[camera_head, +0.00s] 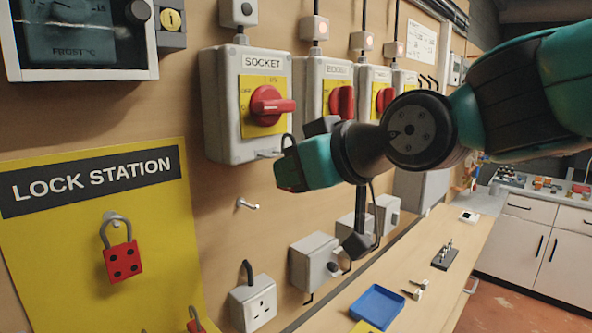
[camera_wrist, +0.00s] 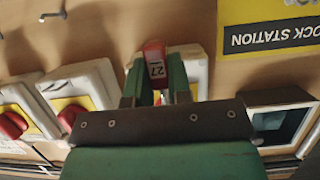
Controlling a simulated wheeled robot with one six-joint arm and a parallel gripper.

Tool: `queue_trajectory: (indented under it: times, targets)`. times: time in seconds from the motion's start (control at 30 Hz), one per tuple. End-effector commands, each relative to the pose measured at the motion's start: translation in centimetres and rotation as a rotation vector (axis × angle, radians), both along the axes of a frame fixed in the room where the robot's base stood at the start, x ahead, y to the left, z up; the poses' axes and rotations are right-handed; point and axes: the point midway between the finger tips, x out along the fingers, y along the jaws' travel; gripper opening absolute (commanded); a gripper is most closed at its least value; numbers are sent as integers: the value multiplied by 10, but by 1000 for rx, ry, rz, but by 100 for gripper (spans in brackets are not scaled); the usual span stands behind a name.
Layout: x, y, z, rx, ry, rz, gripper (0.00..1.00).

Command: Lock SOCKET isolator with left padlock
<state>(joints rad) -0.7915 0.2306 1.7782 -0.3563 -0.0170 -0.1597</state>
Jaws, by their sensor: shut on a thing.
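The SOCKET isolator (camera_head: 222,115) is a grey box with a yellow plate and a red rotary handle (camera_head: 270,106) lying roughly horizontal. My gripper (camera_head: 287,168) is at its lower right corner in the head view. In the wrist view my gripper (camera_wrist: 156,85) is shut on a red padlock (camera_wrist: 154,52) with a white label reading 27. A grey isolator box shows behind it there. In the head view the held padlock's body is hidden by the gripper; a thin dark loop shows above the fingers. I cannot tell whether the shackle touches the isolator.
The yellow LOCK STATION board (camera_head: 60,245) holds a red padlock with black dots (camera_head: 122,262); another red one shows partly below. An empty hook (camera_head: 247,204) is on the wall. More isolators (camera_head: 312,90) stand right. A blue tray (camera_head: 377,305) lies on the bench.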

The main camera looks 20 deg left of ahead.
Motion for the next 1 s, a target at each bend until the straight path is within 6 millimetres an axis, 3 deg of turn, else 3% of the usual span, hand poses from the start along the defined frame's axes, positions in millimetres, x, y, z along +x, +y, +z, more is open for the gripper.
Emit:
queue_trajectory:
  times: [1.0]
  targets:
    - [4, 9, 1, 1, 0, 0, 0]
